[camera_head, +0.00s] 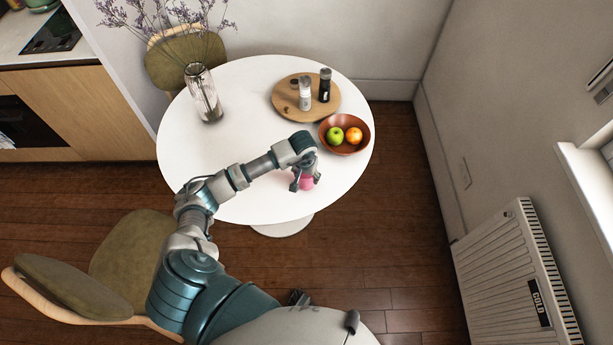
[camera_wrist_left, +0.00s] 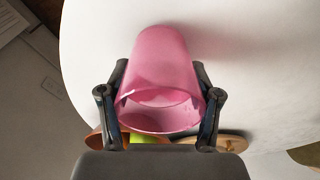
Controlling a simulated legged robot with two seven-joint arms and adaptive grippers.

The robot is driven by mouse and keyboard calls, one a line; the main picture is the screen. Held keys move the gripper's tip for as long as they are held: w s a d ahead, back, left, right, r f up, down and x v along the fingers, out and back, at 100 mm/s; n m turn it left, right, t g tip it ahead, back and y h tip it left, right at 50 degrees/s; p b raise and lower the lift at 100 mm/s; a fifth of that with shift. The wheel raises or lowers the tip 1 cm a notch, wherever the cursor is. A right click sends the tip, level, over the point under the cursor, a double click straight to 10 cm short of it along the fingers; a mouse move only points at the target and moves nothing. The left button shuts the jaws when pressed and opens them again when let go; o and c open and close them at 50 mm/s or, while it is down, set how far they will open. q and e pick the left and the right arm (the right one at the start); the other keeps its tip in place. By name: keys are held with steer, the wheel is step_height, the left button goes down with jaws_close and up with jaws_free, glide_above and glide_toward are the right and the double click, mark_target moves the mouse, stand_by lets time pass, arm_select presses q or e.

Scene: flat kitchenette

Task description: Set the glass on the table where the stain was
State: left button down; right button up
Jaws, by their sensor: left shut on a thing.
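A pink glass (camera_wrist_left: 163,75) is between the fingers of my left gripper (camera_wrist_left: 160,112), which is shut on it. In the head view the glass (camera_head: 307,183) shows small below my left gripper (camera_head: 304,179), near the front right edge of the round white table (camera_head: 235,165). The gripper hides much of the glass there. In the wrist view the glass lies against the white tabletop; I cannot tell whether its base touches it. No stain shows on the visible tabletop. My right gripper is not in view.
A brown bowl (camera_head: 361,147) with a green apple (camera_head: 335,134) and an orange (camera_head: 354,135) stands just beyond the gripper. A wooden board (camera_head: 283,103) holds white and black shakers. A glass vase (camera_head: 203,95) with flowers stands at the left. The table's middle is clear.

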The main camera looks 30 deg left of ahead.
arm_select(q)
steer(key=shift+f, duration=0.45)
steer(key=shift+c, duration=1.1)
jaws_free()
step_height(320, 180, up, 12)
steer(key=s, duration=0.1)
steer(key=shift+s+d, duration=0.2)
steer(key=shift+s, duration=0.1)
steer(key=shift+f, duration=0.1)
